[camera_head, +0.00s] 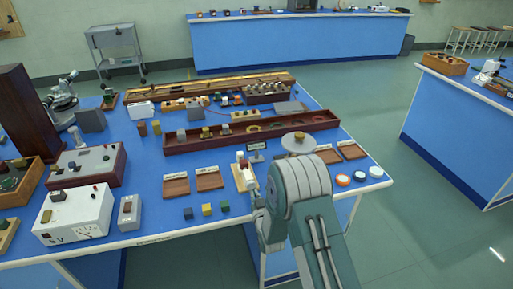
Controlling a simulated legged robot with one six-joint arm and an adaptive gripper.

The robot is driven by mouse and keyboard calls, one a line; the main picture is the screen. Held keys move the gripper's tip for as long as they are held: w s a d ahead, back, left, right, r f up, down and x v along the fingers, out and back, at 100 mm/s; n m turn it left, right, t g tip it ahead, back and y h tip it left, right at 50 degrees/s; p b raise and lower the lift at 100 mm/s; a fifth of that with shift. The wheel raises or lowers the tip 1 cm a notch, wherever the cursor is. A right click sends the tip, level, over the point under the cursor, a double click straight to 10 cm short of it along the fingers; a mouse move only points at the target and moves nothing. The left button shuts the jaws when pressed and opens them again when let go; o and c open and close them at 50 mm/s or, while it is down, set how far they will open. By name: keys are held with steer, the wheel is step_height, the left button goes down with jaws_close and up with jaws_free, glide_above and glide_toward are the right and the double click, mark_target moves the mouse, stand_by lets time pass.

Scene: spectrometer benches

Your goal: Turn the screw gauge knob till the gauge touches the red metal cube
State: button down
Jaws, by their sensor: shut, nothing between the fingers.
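My arm rises from the bottom edge, and its grey-green rounded joint covers the bench's front right. My gripper's fingers do not show; that arm may hide them. Just left of the joint, a small white device on a wooden base (246,183) stands on the blue bench; it may be the screw gauge. I cannot make out the knob or whether the gauge touches the red piece. The device's near right side is partly covered by my arm.
Small cubes, including a yellow one (207,209), lie left of the device. Two wooden trays (176,187) and a long red-brown box (190,147) are behind them. A white meter box (73,217) stands at left. Round discs (343,180) lie right of my arm.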

steer(key=shift+s+a, duration=0.15)
steer(key=shift+a, duration=0.55)
steer(key=shift+a+r, duration=0.15)
steer(key=shift+a, duration=0.05)
steer(key=shift+s+a+f, duration=0.15)
steer(key=shift+f, duration=0.25)
steer(key=shift+v, duration=3)
steer(key=shift+w+d, duration=0.15)
steer(key=shift+w, duration=0.95)
steer(key=shift+w+d, duration=0.2)
steer(key=shift+w, duration=0.9)
steer(key=shift+w+d, duration=0.15)
steer(key=shift+w, duration=0.95)
